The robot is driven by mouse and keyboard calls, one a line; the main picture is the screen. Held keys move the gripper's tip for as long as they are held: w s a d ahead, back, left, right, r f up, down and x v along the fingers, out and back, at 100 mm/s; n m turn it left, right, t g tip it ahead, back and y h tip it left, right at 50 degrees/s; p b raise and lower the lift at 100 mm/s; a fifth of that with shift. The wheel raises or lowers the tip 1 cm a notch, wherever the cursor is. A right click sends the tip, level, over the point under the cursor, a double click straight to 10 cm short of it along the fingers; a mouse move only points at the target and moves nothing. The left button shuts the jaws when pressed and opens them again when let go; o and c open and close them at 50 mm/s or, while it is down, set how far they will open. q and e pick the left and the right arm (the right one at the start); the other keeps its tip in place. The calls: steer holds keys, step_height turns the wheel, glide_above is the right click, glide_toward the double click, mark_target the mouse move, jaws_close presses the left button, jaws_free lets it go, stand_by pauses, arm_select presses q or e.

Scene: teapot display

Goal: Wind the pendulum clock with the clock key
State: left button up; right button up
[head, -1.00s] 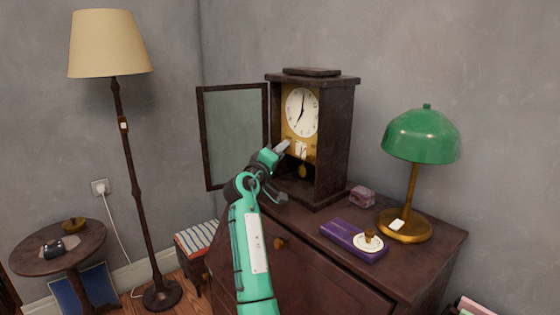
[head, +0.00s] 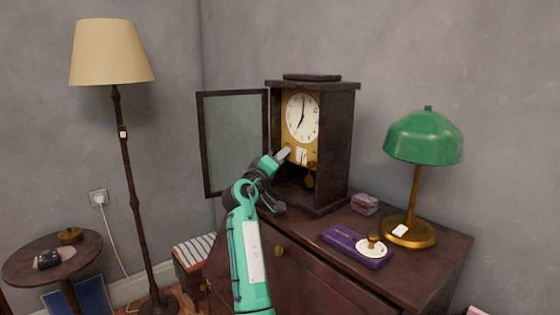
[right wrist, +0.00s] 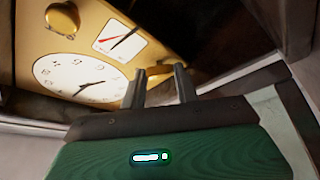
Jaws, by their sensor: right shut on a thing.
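The pendulum clock (head: 341,150) stands upright on the cabinet, its glazed door (head: 236,140) open to the left. Its white dial (head: 301,118) sits on a brass plate above the pendulum bob (head: 310,179). My right gripper (head: 286,153) is at the lower left of the plate. In the right wrist view the picture is turned over; the dial (right wrist: 82,77) and a small gauge with a red needle (right wrist: 119,37) show. The fingers (right wrist: 160,84) are shut on a brass piece (right wrist: 161,72), apparently the clock key, mostly hidden. My left gripper is not in view.
A green lamp (head: 424,136), a purple box (head: 355,246) with a white disc and brass knob (head: 373,243), and a small pinkish box (head: 365,204) stand on the cabinet top (head: 420,265), right of the clock. A floor lamp (head: 127,180) and round table (head: 25,268) are at left.

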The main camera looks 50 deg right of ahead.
steer(key=shift+r, duration=0.1)
steer(key=o, duration=0.8)
steer(key=shift+d, duration=0.1)
steer(key=shift+c, duration=0.2)
steer(key=shift+o, duration=1.1)
steer(key=shift+d, duration=0.1)
arm_select(q)
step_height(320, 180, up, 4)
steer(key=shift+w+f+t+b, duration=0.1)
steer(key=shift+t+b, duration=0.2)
steer(key=shift+b, duration=0.6)
arm_select(e)
steer(key=v, duration=1.4)
